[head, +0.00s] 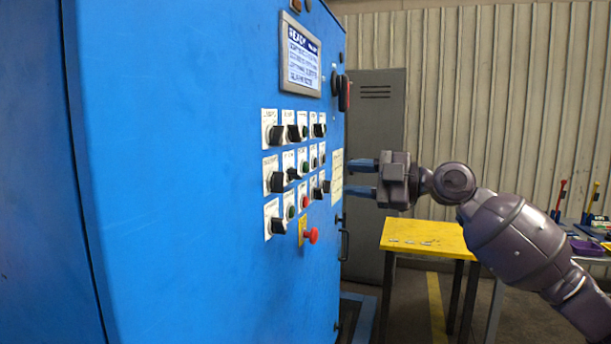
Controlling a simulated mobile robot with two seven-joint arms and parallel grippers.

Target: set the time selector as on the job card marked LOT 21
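The blue furnace cabinet carries a panel of several black selector knobs on white label plates, such as the upper left knob (275,135), the middle left knob (276,182) and the lower left knob (277,226). The labels are too small to read, so I cannot tell which is the time selector. A pale yellow sheet (337,178) is fixed right of the knobs; its text is unreadable, and I see no legible LOT 21. My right gripper (350,178) is open and empty, its two blue fingers apart, pointing left beside the sheet. My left gripper is out of view.
A lit display (300,60) sits above the knobs, and a red mushroom button (311,236) sticks out below them. A yellow-topped table (425,238) with small flat pieces stands behind my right arm. A grey locker (375,110) stands at the back.

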